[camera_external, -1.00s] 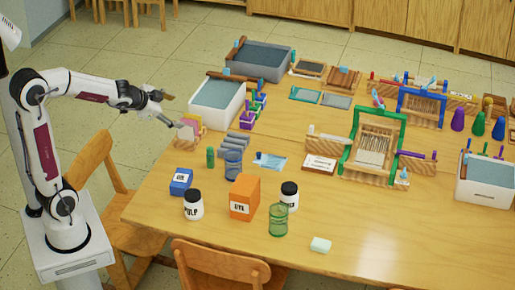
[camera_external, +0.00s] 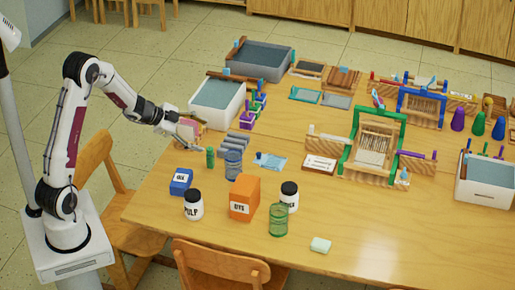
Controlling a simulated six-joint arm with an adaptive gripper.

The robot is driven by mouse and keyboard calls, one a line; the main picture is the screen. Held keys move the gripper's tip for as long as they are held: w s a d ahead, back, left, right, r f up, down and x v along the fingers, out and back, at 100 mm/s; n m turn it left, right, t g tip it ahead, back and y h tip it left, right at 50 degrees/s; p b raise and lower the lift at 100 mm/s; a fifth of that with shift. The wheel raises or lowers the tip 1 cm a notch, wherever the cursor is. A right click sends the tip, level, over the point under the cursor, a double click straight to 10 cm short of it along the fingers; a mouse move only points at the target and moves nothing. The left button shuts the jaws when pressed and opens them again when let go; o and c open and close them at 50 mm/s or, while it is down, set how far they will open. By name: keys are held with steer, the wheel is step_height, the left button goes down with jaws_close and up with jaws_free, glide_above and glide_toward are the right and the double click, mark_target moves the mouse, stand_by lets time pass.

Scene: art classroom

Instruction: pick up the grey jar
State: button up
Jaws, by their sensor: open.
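No jar in view is plainly grey. A white jar with a black lid and a PULP label (camera_external: 193,206) stands at the near left of the table. A similar white jar with a black lid (camera_external: 289,194) stands right of the orange box, its lower part partly hidden by a green mesh cylinder. A blue-grey cylinder (camera_external: 233,164) stands upright farther back; I cannot tell if it is a jar. My gripper (camera_external: 197,136) is open and empty above the table's left edge, behind and left of these things.
Near my gripper are a small green bottle (camera_external: 210,157), grey rolls (camera_external: 236,143) and a blue box (camera_external: 181,182). The orange box (camera_external: 244,197) and green mesh cylinder (camera_external: 278,220) stand close together. A white tub (camera_external: 218,102) is behind. The front right tabletop is mostly clear.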

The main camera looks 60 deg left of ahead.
steer(key=s+d+f+m+h, duration=0.2)
steer(key=s+f+h, duration=0.25)
steer(key=f, duration=0.45)
steer(key=g+h, duration=0.2)
steer(key=h, duration=0.3)
glide_toward(201, 207)
steer(key=a, duration=0.1)
steer(key=w+a, duration=0.1)
steer(key=shift+w+a+m, duration=0.3)
steer(key=shift+a, duration=0.1)
steer(key=shift+s+d+f+h, duration=0.25)
steer(key=shift+s+d+h, duration=0.1)
steer(key=shift+s+h, duration=0.2)
steer(key=shift+w+d, duration=0.1)
steer(key=shift+x, duration=1.15)
steer(key=shift+d+f, duration=0.15)
steer(key=shift+s+d+x, duration=0.1)
steer(key=shift+s+x, duration=0.05)
steer(key=shift+x, duration=0.75)
steer(key=shift+s+d+x, duration=0.1)
steer(key=shift+s+x, duration=0.05)
steer(key=shift+x, duration=0.75)
steer(key=shift+w+d+f, duration=0.25)
steer(key=shift+w+d, duration=0.1)
steer(key=shift+d, duration=0.2)
